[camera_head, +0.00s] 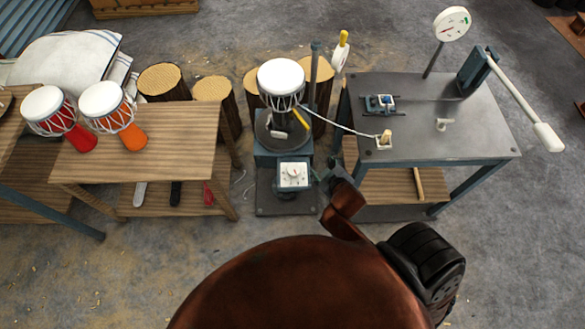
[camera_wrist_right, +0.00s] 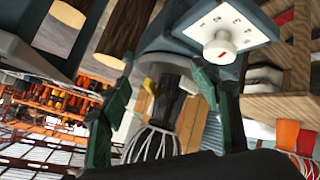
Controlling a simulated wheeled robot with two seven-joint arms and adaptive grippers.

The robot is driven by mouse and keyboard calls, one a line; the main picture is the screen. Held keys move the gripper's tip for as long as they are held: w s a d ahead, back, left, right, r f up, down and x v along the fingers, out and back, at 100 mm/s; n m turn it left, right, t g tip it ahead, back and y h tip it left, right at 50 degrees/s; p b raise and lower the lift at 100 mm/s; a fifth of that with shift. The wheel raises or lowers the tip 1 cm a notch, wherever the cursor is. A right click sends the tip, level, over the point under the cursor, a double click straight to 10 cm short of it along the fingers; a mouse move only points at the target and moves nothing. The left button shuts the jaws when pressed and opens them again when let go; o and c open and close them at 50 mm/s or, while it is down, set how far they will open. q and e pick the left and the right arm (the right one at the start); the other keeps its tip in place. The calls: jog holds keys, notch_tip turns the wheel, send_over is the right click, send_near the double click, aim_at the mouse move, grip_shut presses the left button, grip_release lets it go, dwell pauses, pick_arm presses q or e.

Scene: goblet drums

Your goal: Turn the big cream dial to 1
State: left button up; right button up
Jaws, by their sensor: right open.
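The cream dial (camera_head: 293,176) sits on a white square panel at the front of the drum stand. In the wrist view the dial (camera_wrist_right: 219,48) is a round knob with a short red mark, on the panel (camera_wrist_right: 241,22) with small dark markings around it. I cannot read which number the mark faces. My right gripper (camera_head: 327,177) is just right of the panel in the head view. In the wrist view its green fingers (camera_wrist_right: 165,88) are apart and empty, with the dial up and to the right, not between them. My left gripper is not in view.
A white-topped drum (camera_head: 281,78) stands on the stand above the panel. A grey metal table (camera_head: 440,135) with a lever and gauge (camera_head: 452,23) is at right. A wooden table (camera_head: 180,160) with red and orange drums is at left.

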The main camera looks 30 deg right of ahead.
jog(key=w+a+r+n+t+y, duration=0.3)
jog(key=w+a+r+n+t, duration=0.3)
jog(key=r, duration=0.5)
jog(key=w+a+r+n+t+y, duration=0.3)
jog(key=w+a+r+n, duration=0.2)
jog(key=w+a+r, duration=0.4)
jog(key=s+a+r+n+g+y, duration=0.1)
jog(key=s+a+n+g+y, duration=0.15)
jog(key=a+n+y, duration=0.45)
jog(key=s+a+r+n+g+y, duration=0.1)
jog(key=a+r+n+g+y, duration=0.1)
jog(key=a+n+g+y, duration=0.45)
jog(key=n+g+h, duration=1)
jog(key=n+h, duration=0.3)
jog(key=h, duration=0.3)
send_over(294, 169)
notch_tip(294, 169, down, 24)
jog(key=shift+a+r, duration=0.1)
jog(key=shift+r, duration=0.05)
jog(key=shift+f, duration=0.3)
notch_tip(294, 169, down, 7)
jog(key=shift+b, duration=0.85)
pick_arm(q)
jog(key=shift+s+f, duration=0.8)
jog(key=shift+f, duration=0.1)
